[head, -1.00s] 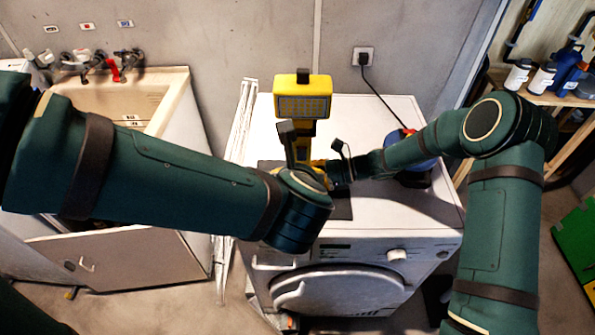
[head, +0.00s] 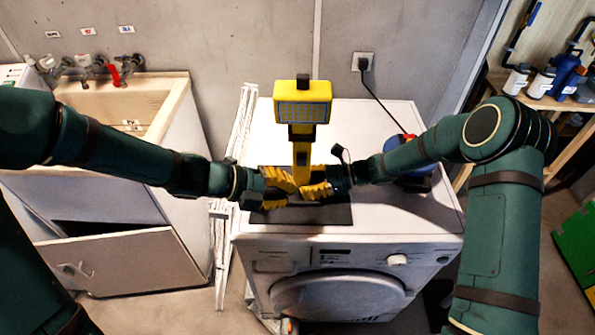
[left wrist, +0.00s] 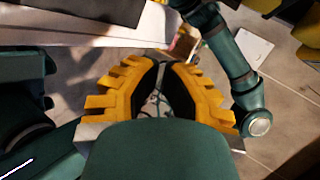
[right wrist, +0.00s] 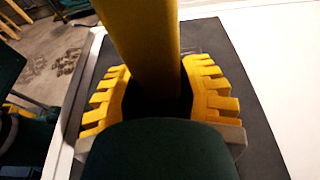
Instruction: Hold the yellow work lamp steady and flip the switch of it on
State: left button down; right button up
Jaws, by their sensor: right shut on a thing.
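The yellow work lamp (head: 302,108) stands upright on a dark mat (head: 335,212) on top of the white washing machine. Its lit panel faces me and its yellow post (head: 301,160) runs down between my grippers. My right gripper (head: 312,190) is shut on the lower post from the right; the right wrist view shows the post (right wrist: 145,45) between its fingers. My left gripper (head: 288,188) is just left of the post. In the left wrist view its fingertips (left wrist: 163,65) come together with nothing seen between them. I cannot make out the switch.
The washing machine top (head: 390,120) has free room behind the lamp. A blue and red object (head: 412,170) stands behind my right forearm. A sink (head: 125,105) is at left, a folded white rack (head: 238,140) beside the machine, and a shelf with bottles (head: 540,80) at right.

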aim_at(302, 159)
pick_arm(q)
jog(key=a+r+n+h, duration=0.2)
jog(key=a+h, duration=0.3)
jog(key=a, duration=0.2)
jog(key=shift+s, duration=0.25)
jog(key=shift+r, duration=0.1)
jog(key=w+d+f, duration=0.2)
jog(key=w+d, duration=0.3)
jog(key=d, duration=0.4)
jog(key=shift+w+d+f, duration=0.3)
jog(key=shift+w+d, duration=0.05)
jog(key=shift+w, duration=0.05)
